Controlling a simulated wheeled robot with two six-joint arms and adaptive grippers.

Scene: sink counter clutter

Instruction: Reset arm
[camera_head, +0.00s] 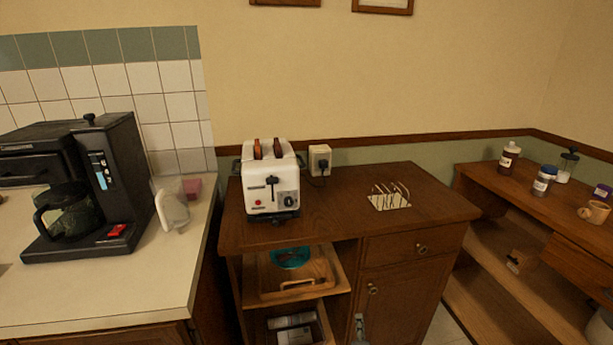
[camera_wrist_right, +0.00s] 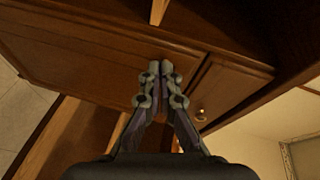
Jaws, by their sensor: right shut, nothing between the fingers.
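My right gripper (camera_head: 359,322) shows as a small grey tip at the bottom edge of the head view, in front of the wooden cabinet door (camera_head: 400,295). In the right wrist view the right gripper (camera_wrist_right: 167,70) has its two fingers together at the tips, with nothing between them. The wooden cabinet front (camera_wrist_right: 110,45) fills much of that view beyond the fingers. I cannot tell how far the fingertips are from it. My left gripper is not in view.
A toaster (camera_head: 270,185) with two slices and a toast rack (camera_head: 389,198) stand on the wooden cabinet top (camera_head: 345,200). A coffee machine (camera_head: 100,180) is on the left counter (camera_head: 120,285). Bottles and a mug (camera_head: 593,212) stand on the right shelf unit (camera_head: 500,185). Open shelves (camera_head: 300,292) hold trays.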

